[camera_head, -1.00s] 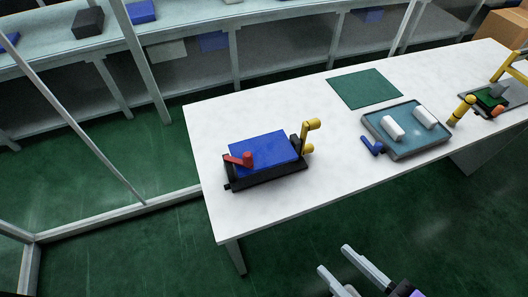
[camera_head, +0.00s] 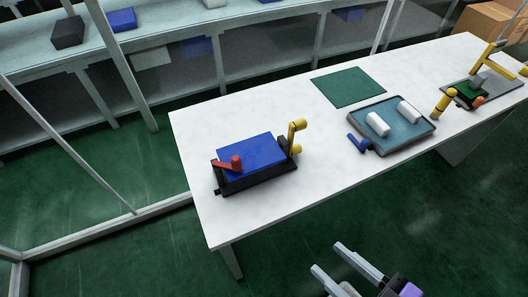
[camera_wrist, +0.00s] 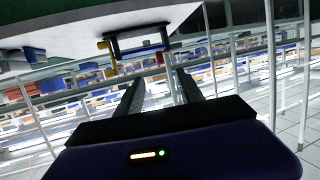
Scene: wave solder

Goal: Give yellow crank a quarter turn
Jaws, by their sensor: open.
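The yellow crank (camera_head: 293,138) stands at the right end of a black-framed box with a blue top (camera_head: 247,156) on the white table. Its arm points up, with a knob at the top. A red handle (camera_head: 228,164) sits at the box's left front. My gripper (camera_head: 339,262) is open and empty, in front of and below the table's front edge, well apart from the crank. In the wrist view my gripper's fingers (camera_wrist: 157,85) reach forward, spread apart. The dark frame of the box (camera_wrist: 138,40) shows beyond them, with a small yellow part at its left.
A tray (camera_head: 398,148) with two white cylinders and a blue handled object (camera_head: 359,144) lie right of the box. A green mat (camera_head: 348,87) lies behind. A yellow bottle-like object (camera_head: 444,103) stands farther right. Bare white table separates the box from the tray.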

